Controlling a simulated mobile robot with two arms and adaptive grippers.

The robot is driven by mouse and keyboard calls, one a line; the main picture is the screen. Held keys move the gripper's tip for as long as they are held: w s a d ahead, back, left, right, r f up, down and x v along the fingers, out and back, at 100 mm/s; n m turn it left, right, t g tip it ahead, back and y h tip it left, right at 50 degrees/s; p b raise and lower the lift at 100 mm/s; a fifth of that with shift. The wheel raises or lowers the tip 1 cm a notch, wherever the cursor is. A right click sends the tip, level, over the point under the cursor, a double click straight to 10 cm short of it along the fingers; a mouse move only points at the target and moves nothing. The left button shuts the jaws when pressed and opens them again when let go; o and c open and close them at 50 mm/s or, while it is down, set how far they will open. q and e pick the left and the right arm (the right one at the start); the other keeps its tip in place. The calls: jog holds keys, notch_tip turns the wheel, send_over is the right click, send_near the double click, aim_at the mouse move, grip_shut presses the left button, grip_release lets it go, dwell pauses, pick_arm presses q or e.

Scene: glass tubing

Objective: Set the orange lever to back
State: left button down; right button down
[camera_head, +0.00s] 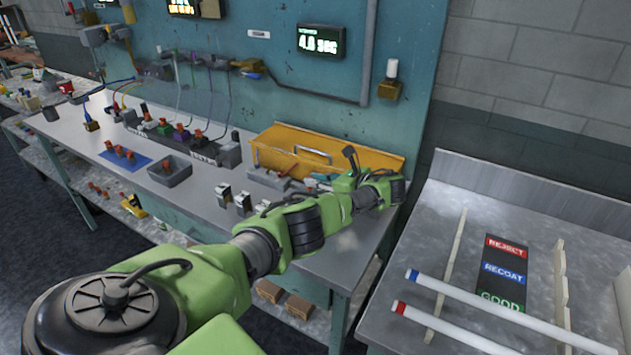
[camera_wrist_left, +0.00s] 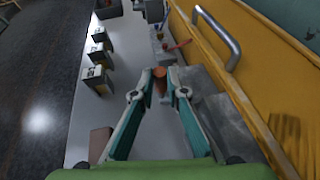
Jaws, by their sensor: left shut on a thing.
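The orange lever (camera_wrist_left: 160,84) shows in the left wrist view as a small orange-brown piece between the fingertips. My left gripper (camera_wrist_left: 161,76) is shut on it, with a teal finger on either side. The lever's lower part and base are mostly hidden by the fingers. In the head view my left arm reaches across the grey workbench (camera_head: 205,185), and my left gripper (camera_head: 312,180) is low over its right end, in front of the yellow case. The lever cannot be made out clearly there. My right gripper is in neither view.
The yellow case (camera_head: 330,145) with a metal handle stands close behind the gripper; it also fills the right of the wrist view (camera_wrist_left: 235,75). Small black-and-metal switches (camera_head: 223,194) stand along the front. A grey bin (camera_head: 170,170) is farther left.

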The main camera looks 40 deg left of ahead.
pick_arm(q)
jog(key=c, duration=2)
grip_release()
jog(key=v, duration=1.2)
jog(key=shift+w+f, duration=0.1)
